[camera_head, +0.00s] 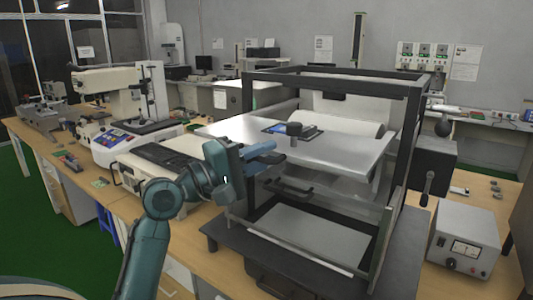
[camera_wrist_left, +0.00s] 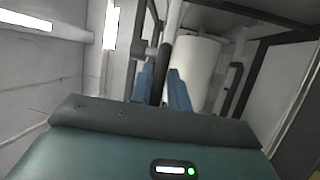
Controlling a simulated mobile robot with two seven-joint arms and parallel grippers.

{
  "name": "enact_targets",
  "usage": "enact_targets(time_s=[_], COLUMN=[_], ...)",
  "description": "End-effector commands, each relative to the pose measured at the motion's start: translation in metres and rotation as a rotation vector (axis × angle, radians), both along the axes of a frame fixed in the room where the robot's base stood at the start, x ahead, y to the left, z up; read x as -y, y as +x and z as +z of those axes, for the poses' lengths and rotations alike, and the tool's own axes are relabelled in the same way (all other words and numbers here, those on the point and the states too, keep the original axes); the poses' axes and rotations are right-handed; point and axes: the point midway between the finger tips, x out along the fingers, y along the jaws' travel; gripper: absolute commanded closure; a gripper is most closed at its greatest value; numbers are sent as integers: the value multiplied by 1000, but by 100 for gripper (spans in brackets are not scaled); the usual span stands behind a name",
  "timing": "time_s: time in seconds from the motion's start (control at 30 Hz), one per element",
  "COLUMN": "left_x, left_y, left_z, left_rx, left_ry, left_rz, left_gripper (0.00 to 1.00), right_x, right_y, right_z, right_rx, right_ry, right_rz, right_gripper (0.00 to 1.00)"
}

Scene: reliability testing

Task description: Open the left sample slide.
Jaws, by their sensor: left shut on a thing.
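My left arm comes up from the bottom of the head view, and its left gripper (camera_head: 268,153) reaches the left front side of a black-framed machine (camera_head: 330,76). In the left wrist view the blue fingers (camera_wrist_left: 161,90) are shut on a dark upright bar-shaped handle (camera_wrist_left: 158,68). The handle's mount and the slide behind it are hard to make out, so I cannot tell how far the slide is open. In the head view the arm and gripper hide the held part. My right gripper is not in view.
A front panel with a dark handle (camera_head: 292,188) sits below my gripper. A metal plate (camera_head: 345,150) lies inside the frame. A white bench instrument (camera_head: 127,138) stands to the left, and a grey control box (camera_head: 463,238) to the right.

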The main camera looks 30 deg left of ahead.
Motion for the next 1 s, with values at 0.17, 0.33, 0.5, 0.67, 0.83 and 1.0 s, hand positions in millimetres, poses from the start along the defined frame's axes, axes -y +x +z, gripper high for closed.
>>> enact_targets(time_s=[0.17,0.33,0.5,0.67,0.83,1.0], left_x=[-1,-1,-2,-1,-1,-6], left_y=[-2,-2,-1,-1,-1,-10], left_z=[10,9,7,6,4,0], left_rx=[29,28,23,19,15,14], left_ry=[-4,-4,-3,-2,-2,-1], left_rz=[5,6,7,7,6,7], left_gripper=[100,71,67,67,67,67], right_x=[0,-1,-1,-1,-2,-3], right_y=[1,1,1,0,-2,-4], right_z=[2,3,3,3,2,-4], right_rx=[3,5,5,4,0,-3], right_ry=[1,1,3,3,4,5], right_rz=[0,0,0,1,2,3], right_gripper=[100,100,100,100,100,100])
